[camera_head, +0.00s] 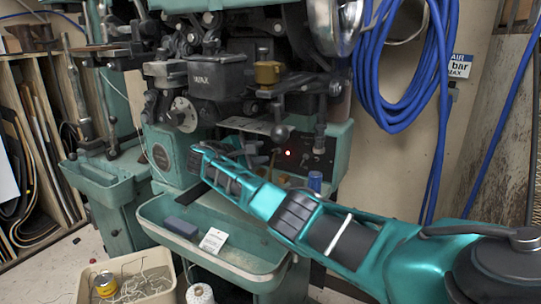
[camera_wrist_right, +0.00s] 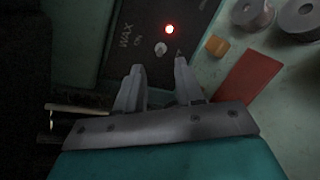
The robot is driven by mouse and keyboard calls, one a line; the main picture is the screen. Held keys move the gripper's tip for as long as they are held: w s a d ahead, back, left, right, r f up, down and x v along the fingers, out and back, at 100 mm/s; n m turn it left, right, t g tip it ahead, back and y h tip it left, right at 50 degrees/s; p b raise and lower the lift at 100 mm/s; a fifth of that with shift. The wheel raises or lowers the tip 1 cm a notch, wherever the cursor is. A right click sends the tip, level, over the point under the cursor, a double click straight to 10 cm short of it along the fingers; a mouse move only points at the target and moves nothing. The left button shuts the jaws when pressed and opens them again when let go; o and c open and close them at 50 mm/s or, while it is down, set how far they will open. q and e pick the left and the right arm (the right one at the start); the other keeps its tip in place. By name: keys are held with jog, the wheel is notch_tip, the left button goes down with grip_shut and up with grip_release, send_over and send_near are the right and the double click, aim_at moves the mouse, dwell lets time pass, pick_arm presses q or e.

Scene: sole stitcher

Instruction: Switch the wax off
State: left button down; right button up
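The wax panel is the dark plate marked WAX (camera_wrist_right: 118,50) in the right wrist view. It carries a lit red lamp (camera_wrist_right: 169,29) and a small pale switch or knob (camera_wrist_right: 160,48) below it. The lamp also glows in the head view (camera_head: 288,153), on the green machine's front. My right gripper (camera_wrist_right: 157,70) is open, its two grey fingers apart and nothing held between them. The switch appears just beyond the gap between the fingertips; contact cannot be told. In the head view my teal right arm reaches in from the right, and its fingers are hard to make out. My left gripper is out of view.
The wax pot (camera_head: 216,76) and a brass-coloured cup (camera_head: 268,73) sit above the panel. A blue can (camera_head: 315,181) stands right of it. An orange block (camera_wrist_right: 217,46), a red piece (camera_wrist_right: 250,77) and spools lie beside the panel. The green tray (camera_head: 160,212) is below.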

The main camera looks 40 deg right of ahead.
jog(key=b+x, duration=0.2)
jog(key=x, duration=0.4)
jog(key=shift+a, duration=0.1)
grip_shut()
dwell(0.3)
